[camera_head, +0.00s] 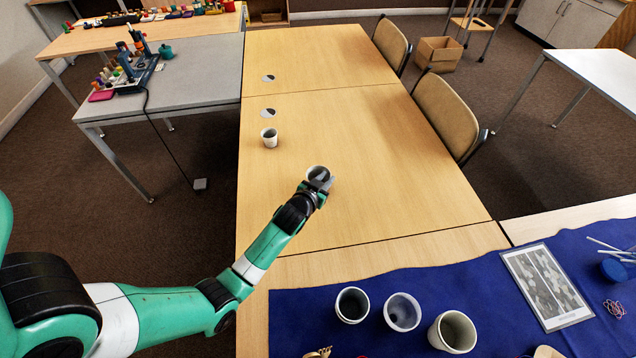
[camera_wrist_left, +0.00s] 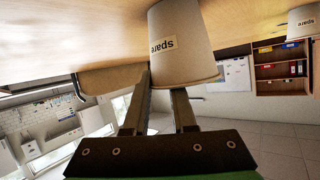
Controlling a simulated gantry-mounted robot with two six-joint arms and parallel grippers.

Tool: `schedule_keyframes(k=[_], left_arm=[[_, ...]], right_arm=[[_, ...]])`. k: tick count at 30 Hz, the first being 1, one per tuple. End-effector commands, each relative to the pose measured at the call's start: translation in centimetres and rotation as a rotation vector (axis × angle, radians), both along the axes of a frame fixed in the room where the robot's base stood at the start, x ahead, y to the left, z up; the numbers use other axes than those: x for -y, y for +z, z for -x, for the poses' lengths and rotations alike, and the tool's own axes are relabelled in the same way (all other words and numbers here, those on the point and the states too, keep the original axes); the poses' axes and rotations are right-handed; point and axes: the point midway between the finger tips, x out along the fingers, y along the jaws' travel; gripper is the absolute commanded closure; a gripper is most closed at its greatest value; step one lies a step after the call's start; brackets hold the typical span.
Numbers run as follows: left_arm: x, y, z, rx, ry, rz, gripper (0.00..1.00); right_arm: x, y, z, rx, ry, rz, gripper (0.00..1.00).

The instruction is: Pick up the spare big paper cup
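A pale paper cup (camera_head: 313,171) stands upright on the wooden table, partly covered by my left gripper (camera_head: 322,181). In the left wrist view, which is upside down, this cup (camera_wrist_left: 183,45) bears a "spare" label. The left gripper (camera_wrist_left: 165,92) is open across the cup's wall. One finger runs along its outside, and the other disappears at the rim, seemingly inside it. A second pale cup (camera_head: 269,138) stands farther back to the left. In the wrist view a cup labelled "spare" (camera_wrist_left: 304,21) also stands at the right. My right gripper is not in view.
Two small grey-and-white discs (camera_head: 268,112) lie behind the second cup. Three open cups (camera_head: 401,312) stand on the blue cloth (camera_head: 470,283) in front, beside a framed patterned card (camera_head: 547,287). Chairs (camera_head: 452,118) line the table's right side. The middle of the table is clear.

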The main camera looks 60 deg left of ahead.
Motion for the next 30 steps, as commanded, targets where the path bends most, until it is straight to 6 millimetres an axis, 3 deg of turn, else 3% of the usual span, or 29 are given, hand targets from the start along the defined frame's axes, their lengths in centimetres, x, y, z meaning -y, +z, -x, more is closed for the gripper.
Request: schedule_keyframes(k=[1, 3, 4, 20, 26, 30], left_arm=[[0.0, 0.0, 0.0, 0.0, 0.0, 0.0, 0.86], [0.0, 0.0, 0.0, 0.0, 0.0, 0.0, 0.99], [0.0, 0.0, 0.0, 0.0, 0.0, 0.0, 1.0], [0.0, 0.7, 0.0, 0.0, 0.0, 0.0, 1.0], [0.0, 3.9, 0.0, 0.002, 0.0, -0.001, 1.0], [1.7, 7.5, 2.4, 0.002, -0.001, -0.001, 1.0]], right_arm=[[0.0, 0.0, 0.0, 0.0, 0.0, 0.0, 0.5], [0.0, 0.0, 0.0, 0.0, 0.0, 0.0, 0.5], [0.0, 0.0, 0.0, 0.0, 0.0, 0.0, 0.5], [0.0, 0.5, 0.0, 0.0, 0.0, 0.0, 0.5], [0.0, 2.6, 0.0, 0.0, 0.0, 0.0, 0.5], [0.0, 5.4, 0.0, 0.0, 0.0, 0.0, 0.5]])
